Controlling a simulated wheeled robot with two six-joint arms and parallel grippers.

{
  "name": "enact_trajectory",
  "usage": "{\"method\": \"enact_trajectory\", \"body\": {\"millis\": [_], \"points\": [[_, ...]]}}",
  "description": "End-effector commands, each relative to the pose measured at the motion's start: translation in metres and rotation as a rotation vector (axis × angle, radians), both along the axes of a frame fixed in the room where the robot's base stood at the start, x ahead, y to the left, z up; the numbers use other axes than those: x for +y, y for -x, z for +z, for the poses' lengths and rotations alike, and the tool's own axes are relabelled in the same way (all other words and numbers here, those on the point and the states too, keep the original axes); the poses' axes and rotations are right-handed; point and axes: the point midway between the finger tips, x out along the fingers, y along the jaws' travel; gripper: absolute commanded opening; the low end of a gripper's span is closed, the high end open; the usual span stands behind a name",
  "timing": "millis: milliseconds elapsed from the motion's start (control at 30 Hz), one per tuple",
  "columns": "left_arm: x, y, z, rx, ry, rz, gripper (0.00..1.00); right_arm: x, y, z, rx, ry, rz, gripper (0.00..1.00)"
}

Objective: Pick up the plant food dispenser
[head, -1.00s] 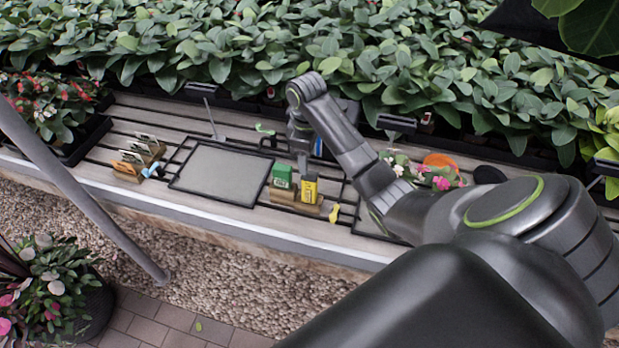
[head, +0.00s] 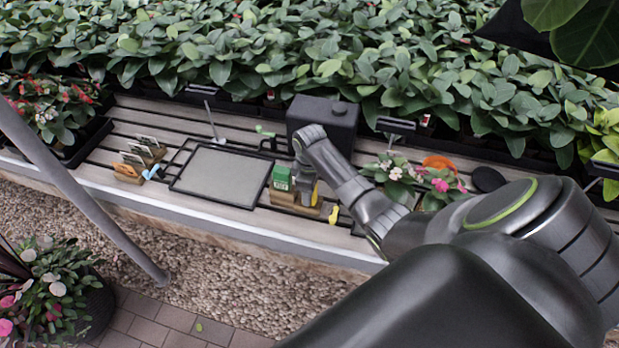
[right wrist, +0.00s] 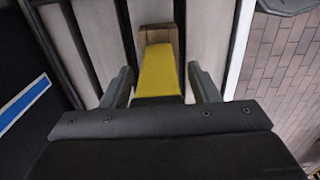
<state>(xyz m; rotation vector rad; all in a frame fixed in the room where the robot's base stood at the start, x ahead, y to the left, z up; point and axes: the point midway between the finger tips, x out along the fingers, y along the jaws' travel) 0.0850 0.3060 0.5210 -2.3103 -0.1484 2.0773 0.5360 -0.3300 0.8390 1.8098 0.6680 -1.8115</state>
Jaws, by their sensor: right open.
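A yellow box, likely the plant food dispenser, stands in a wooden holder (head: 283,198) on the slatted bench; a strip of the yellow box (head: 315,194) shows in the head view behind my right gripper (head: 304,184). A green box (head: 281,178) stands in the holder just left of it. In the right wrist view the yellow box (right wrist: 158,75) lies between the two fingers of my right gripper (right wrist: 162,88). The fingers are open, with a gap visible on each side of the box. My left gripper is not in view.
A grey framed tray (head: 222,175) lies left of the holder. A black box (head: 322,120) stands behind my gripper. A small yellow object (head: 334,214) is right of the holder. Potted flowers (head: 410,180) are further right. Dense leafy plants (head: 300,50) line the back.

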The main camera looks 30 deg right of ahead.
Motion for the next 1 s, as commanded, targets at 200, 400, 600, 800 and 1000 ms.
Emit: {"method": "enact_trajectory", "body": {"millis": [200,400,600,800,1000], "points": [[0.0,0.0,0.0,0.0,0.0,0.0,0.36,0.0,0.0,-0.001,-0.001,-0.001,0.0,0.53],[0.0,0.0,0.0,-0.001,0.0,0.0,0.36,0.0,0.0,0.0,-0.001,-0.001,0.0,0.27],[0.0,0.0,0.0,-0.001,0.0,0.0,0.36,0.0,0.0,0.0,-0.001,0.0,0.0,0.04],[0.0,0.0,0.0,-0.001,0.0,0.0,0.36,0.0,-0.001,0.001,-0.002,-0.001,0.0,0.04],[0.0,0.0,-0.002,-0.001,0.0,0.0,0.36,0.0,-0.002,0.019,-0.006,-0.001,0.0,0.04]]}}
